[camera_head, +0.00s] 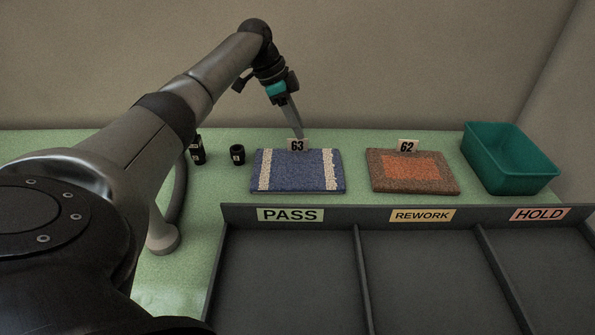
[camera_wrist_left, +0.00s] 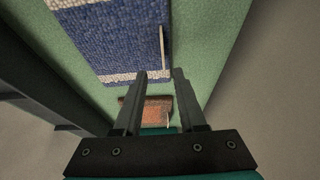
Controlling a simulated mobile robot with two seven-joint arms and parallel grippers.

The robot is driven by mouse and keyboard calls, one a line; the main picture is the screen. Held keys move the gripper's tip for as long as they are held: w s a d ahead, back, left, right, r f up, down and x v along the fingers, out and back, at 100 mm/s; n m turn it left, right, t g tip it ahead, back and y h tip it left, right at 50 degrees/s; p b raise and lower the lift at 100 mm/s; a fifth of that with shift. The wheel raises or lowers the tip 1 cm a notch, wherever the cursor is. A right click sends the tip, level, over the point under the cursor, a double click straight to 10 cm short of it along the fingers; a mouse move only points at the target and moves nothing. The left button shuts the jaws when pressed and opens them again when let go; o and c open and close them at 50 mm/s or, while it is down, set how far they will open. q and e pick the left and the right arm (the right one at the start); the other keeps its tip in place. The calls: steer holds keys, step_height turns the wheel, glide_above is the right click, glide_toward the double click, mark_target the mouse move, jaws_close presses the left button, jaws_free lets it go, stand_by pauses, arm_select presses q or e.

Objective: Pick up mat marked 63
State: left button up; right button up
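The mat marked 63 (camera_head: 296,172) is blue with a cream stripe near each end and lies flat on the green table. Its tag (camera_head: 297,146) stands upright at the far edge. My left gripper (camera_head: 298,134) points down just above and behind that tag. In the left wrist view the blue mat (camera_wrist_left: 115,38) fills the upper part, with the tag (camera_wrist_left: 163,47) seen edge-on. The left gripper (camera_wrist_left: 160,74) is open there, its fingers apart with nothing held between them. My right gripper is in neither view.
An orange and brown mat marked 62 (camera_head: 412,172) lies to the right. A teal bin (camera_head: 510,160) stands at the far right.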

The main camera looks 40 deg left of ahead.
mark_target(297, 163)
arm_select(q)
steer(key=x, duration=0.1)
steer(key=b+x, duration=0.1)
steer(key=x, duration=0.2)
steer(key=shift+a+f, duration=0.25)
steer(key=shift+a, duration=0.15)
steer(key=shift+w+d+f+b, duration=0.1)
steer(key=shift+f+b, duration=0.2)
steer(key=shift+f, duration=0.25)
steer(key=c, duration=0.5)
jaws_close()
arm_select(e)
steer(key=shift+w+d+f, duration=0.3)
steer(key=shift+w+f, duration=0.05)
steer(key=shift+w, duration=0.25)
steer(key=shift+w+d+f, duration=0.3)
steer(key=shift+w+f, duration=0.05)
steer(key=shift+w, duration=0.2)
